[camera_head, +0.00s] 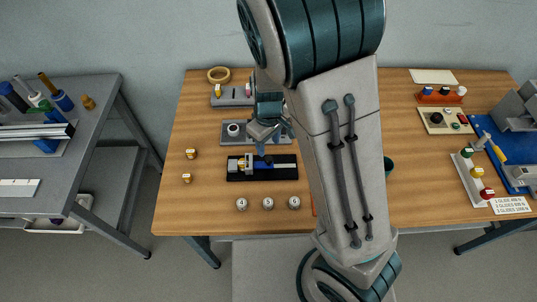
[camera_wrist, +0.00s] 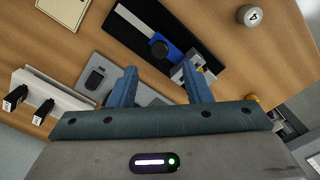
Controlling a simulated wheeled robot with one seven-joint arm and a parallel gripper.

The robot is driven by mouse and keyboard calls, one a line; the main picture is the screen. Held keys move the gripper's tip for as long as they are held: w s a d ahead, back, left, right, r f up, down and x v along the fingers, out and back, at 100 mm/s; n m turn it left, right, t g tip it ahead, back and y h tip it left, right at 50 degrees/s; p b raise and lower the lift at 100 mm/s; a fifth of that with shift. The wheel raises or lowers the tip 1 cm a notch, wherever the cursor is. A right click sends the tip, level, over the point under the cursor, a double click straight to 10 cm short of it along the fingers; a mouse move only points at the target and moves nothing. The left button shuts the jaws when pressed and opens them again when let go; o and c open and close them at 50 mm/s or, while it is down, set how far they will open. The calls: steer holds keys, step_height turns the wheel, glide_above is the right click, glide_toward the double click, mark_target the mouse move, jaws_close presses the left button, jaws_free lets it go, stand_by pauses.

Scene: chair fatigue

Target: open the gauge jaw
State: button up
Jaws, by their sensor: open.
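A small yellowish piece shows at the silver jaw. My gripper (camera_head: 268,142) is above the table, just behind the gauge. In the wrist view my gripper (camera_wrist: 160,70) has its fingers spread with nothing between them. The right fingertip overlaps the silver jaw in the picture; contact cannot be told.
A grey plate (camera_head: 229,141) with a ring lies behind the gauge. Several numbered round weights (camera_head: 268,203) stand in front. Two small brass pieces (camera_head: 191,154) sit left. A blue tray (camera_head: 485,126) and racks fill the right side. A grey side table (camera_head: 86,150) stands left.

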mark_target(269, 158)
step_height(269, 158, down, 7)
steer(key=shift+r, duration=0.2)
